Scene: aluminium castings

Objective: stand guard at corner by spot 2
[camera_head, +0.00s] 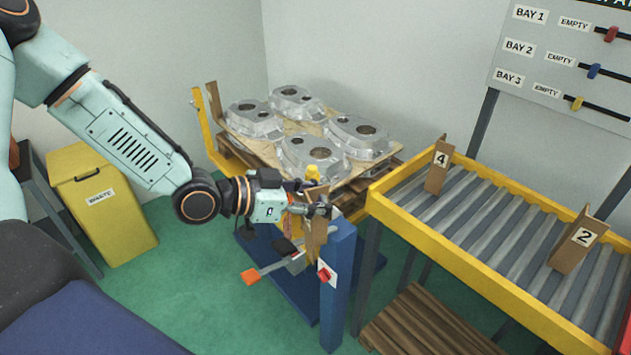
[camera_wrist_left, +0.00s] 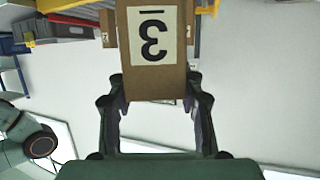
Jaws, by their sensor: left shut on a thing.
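My left gripper (camera_head: 322,211) is shut on a brown cardboard corner guard (camera_head: 316,240) at the near corner of the pallet load. In the left wrist view this guard (camera_wrist_left: 152,35) bears a "3", upside down, and sits between the two fingers (camera_wrist_left: 158,105). Guard 4 (camera_head: 437,170) and guard 2 (camera_head: 573,245) stand on the roller conveyor. Another brown guard (camera_head: 213,100) stands upright at the load's far left corner. Several aluminium castings (camera_head: 313,155) lie on a board on the pallet. I see no spot 2 mark. Whether the held guard touches the load is unclear. My right gripper is out of view.
The yellow-edged roller conveyor (camera_head: 470,256) is at right. A blue post (camera_head: 337,285) with a red switch and an orange-ended tool (camera_head: 251,277) are just below my gripper. A yellow waste bin (camera_head: 105,205) stands left. A wooden pallet (camera_head: 425,325) lies under the conveyor.

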